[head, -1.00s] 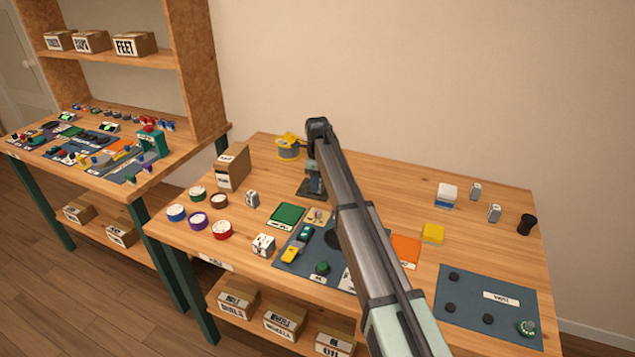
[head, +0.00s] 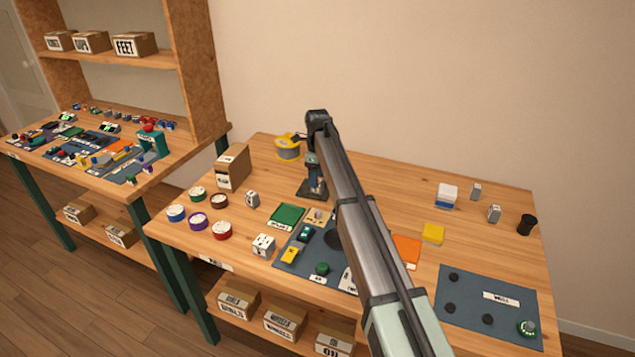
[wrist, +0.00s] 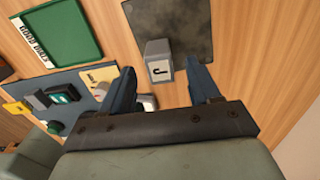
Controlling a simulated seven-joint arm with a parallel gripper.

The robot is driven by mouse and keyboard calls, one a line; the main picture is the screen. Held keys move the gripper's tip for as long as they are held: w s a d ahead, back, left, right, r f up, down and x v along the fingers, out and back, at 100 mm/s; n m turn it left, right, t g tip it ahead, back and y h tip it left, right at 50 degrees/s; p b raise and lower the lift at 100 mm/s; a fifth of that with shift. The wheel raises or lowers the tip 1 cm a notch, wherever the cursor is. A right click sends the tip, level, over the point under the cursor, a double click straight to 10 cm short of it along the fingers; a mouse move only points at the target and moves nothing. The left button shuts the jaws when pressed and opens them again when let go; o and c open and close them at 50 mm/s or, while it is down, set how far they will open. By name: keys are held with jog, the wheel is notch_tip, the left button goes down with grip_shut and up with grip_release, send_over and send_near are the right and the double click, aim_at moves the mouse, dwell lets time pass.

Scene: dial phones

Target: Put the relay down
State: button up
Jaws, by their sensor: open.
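A small grey block with a dark mark on its white label, which I take for the relay (wrist: 158,51), stands on a dark grey plate (wrist: 190,25) in the wrist view. My gripper (wrist: 161,68) is open, one finger to each side of the block, with gaps showing. The block appears to rest on the plate by itself. In the head view my gripper (head: 314,184) is low over the dark plate (head: 303,194), behind the green tray; my arm hides part of this area, and the block is hard to make out there.
The green tray (wrist: 65,45) and a blue mat (wrist: 80,80) with small parts lie left of my gripper in the wrist view. A cardboard box (head: 233,166) and yellow spool (head: 287,147) stand nearby. Open tabletop (head: 390,190) lies right of my arm.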

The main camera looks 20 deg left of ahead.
notch_tip(320, 180, up, 9)
jog(key=shift+r, duration=0.2)
dwell(0.6)
